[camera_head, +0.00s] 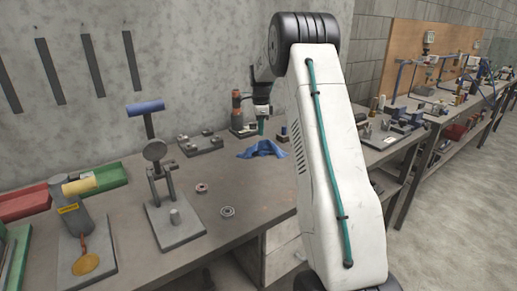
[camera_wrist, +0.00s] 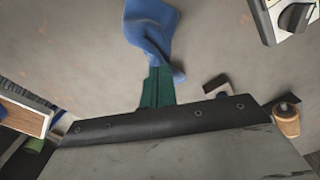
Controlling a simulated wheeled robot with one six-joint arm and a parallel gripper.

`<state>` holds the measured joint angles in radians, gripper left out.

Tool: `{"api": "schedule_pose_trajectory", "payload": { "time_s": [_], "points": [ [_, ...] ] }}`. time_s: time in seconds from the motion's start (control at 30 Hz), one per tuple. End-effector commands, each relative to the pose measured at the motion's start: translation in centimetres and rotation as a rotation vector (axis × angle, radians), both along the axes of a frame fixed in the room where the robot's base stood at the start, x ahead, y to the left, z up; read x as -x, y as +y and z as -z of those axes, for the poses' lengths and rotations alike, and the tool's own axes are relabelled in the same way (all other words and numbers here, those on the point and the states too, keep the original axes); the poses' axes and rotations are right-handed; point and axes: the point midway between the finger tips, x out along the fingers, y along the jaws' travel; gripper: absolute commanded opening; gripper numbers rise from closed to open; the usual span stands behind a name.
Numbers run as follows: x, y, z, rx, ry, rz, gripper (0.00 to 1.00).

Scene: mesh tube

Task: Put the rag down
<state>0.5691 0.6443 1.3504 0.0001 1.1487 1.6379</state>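The blue rag (camera_head: 263,149) is bunched at the back of the grey workbench (camera_head: 255,190), its lower edges at the benchtop. In the wrist view the rag (camera_wrist: 150,28) spreads out from the green fingertips, and a fold lies along their right side. My gripper (camera_head: 261,129) points down, directly above the rag. In the wrist view its green fingers (camera_wrist: 157,88) are close together with the rag at their tips, so it looks shut on the rag. The exact pinch point is hidden by the cloth.
Two small round parts (camera_head: 202,188) lie nearer. A stand with a blue handle (camera_head: 145,107) and red and green bins (camera_head: 97,178) are further left. The bench's middle is mostly clear.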

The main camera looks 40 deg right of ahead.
Motion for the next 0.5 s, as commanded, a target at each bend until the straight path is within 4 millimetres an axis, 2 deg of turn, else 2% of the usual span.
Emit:
{"api": "schedule_pose_trajectory", "payload": {
  "time_s": [0.13,0.5],
  "points": [
    [0.0,0.0,1.0,0.001,-0.001,0.000,0.00],
    [0.0,0.0,1.5,0.001,-0.001,0.000,0.00]
  ]
}}
